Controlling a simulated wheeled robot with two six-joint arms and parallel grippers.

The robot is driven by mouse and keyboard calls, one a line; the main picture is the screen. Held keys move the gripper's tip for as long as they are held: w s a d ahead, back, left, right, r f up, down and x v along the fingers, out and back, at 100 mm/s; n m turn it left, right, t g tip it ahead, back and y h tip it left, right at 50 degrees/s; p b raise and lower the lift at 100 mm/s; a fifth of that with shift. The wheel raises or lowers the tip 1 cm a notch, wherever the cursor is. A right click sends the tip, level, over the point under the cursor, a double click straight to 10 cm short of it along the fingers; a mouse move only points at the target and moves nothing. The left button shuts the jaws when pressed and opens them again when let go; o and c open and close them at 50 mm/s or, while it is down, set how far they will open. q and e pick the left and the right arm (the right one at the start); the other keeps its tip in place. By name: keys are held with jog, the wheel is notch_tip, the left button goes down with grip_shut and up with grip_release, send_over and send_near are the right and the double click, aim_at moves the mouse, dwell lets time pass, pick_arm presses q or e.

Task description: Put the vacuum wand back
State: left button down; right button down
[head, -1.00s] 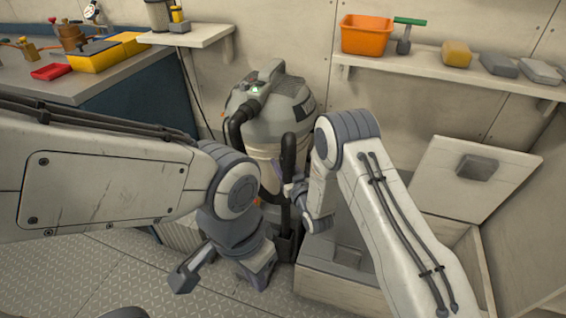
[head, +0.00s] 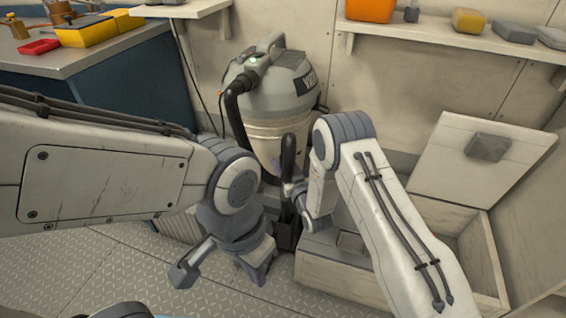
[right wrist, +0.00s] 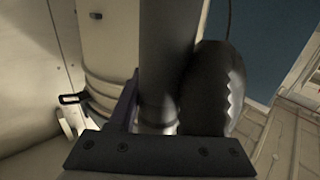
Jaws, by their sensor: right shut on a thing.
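The vacuum wand (head: 288,153), a dark upright tube, stands in front of the grey and cream vacuum (head: 272,95) in the head view. My right gripper (head: 291,188) is shut on it below its top end. Its lower part is partly hidden by the gripper, and a dark block (head: 286,236) shows at its foot. I cannot tell whether wand and block touch. In the right wrist view the wand's grey tube (right wrist: 165,55) runs upright beside a black ribbed hose (right wrist: 213,90). My left gripper (head: 224,274) is open and empty, low left of the wand.
An open pale locker box (head: 325,282) with a raised lid (head: 480,155) lies right of the wand, under my right arm. A wall shelf (head: 420,40) holds an orange bin (head: 369,9). A workbench (head: 90,60) stands back left. The patterned floor (head: 110,270) is clear at left.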

jog(key=shift+f, duration=0.4)
jog(key=shift+f+b, duration=1.1)
dwell(0.4)
jog(key=shift+c, duration=1.3)
grip_release()
jog(key=shift+f, duration=0.1)
jog(key=shift+s+d, duration=0.1)
